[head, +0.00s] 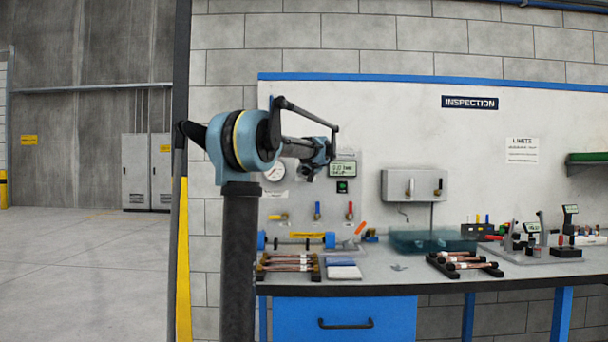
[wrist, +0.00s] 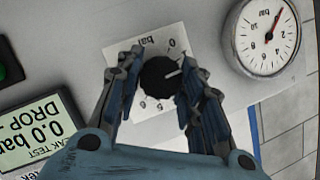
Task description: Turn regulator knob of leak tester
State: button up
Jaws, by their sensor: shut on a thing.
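The regulator knob (wrist: 158,77) is black with a white pointer line, on a white square scale plate (wrist: 146,49) marked "bar" in the wrist view. My gripper (wrist: 160,80) has one finger on each side of the knob and is shut on it. In the head view, my gripper (head: 310,170) is at the leak tester panel (head: 330,206) and hides the knob. The round gauge (wrist: 266,37) with a red needle is right of the knob. The tester's display (wrist: 40,128) reads 0.0 bar, upside down in the wrist view.
Below my gripper, the workbench (head: 385,285) holds racks of copper tubes (head: 290,262), a blue-ended bar fixture (head: 300,240) and a teal tray (head: 430,241). Several coloured valve levers (head: 317,210) sit low on the panel. A grey box (head: 414,186) is on the wall to the right.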

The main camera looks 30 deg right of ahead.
jog(key=shift+a+f+m+t+y, duration=0.15)
jog(key=shift+m+t+y, duration=0.4)
jog(key=shift+m, duration=0.65)
jog(key=o, duration=1.1)
jog(key=shift+c, duration=0.2)
jog(key=shift+s, duration=0.3)
jog(key=v, duration=1.1)
jog(key=shift+s+f, duration=0.1)
jog(key=shift+f, duration=0.05)
